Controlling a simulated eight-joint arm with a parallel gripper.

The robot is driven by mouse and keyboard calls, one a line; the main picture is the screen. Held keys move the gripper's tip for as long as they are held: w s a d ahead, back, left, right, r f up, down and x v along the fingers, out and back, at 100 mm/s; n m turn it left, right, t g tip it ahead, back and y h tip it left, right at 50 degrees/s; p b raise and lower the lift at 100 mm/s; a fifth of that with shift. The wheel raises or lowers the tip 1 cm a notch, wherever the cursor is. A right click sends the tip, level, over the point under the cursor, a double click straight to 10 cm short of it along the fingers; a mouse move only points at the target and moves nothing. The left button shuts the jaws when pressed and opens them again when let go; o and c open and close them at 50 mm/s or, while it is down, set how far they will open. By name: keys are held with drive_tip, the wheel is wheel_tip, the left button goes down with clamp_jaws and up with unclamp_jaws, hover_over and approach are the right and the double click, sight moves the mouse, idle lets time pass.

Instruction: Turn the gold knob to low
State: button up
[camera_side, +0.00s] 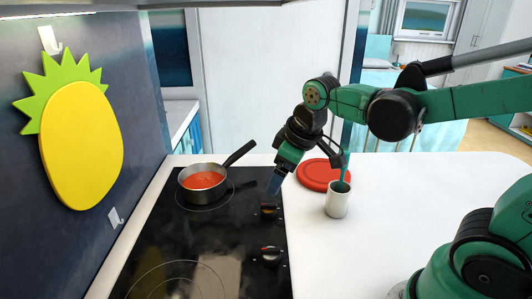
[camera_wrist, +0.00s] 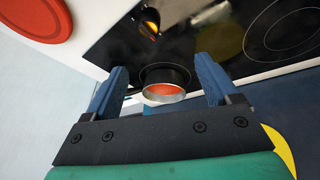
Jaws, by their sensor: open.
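The gold knob (camera_side: 268,210) stands on the right edge of the black cooktop (camera_side: 150,262), just below my gripper in the side view. In the wrist view the gold knob (camera_wrist: 150,28) is near the top, beyond the fingertips. My gripper (camera_side: 275,188) points down near the cooktop's right edge, apart from the knob. In the wrist view my gripper (camera_wrist: 161,68) shows two blue fingers spread wide with nothing held between them. The knob's exact pointer setting is too small to read.
A pot of red sauce (camera_side: 201,194) sits on the rear burner, its dark handle reaching toward my gripper. A second knob (camera_side: 271,254) is nearer the camera. A red round board (camera_side: 316,170) and a white mug (camera_side: 338,205) stand right. The counter in front is clear.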

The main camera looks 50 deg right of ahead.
sight(269, 204)
drive_tip(key=w+f+n+g, duration=0.1)
drive_tip(key=f, duration=0.1)
drive_tip(key=w+d+f+n+g, duration=0.1)
drive_tip(key=w+f+n, duration=0.1)
drive_tip(key=w+d+f+n+g, duration=0.1)
drive_tip(key=w+f, duration=0.1)
drive_tip(key=shift+w+n+g, duration=0.1)
drive_tip(key=shift+n+g, duration=0.3)
drive_tip(key=shift+w+f, duration=0.1)
drive_tip(key=shift+f, duration=0.25)
drive_tip(key=shift+n, duration=0.3)
drive_tip(key=shift+f, duration=2.95)
clamp_jaws()
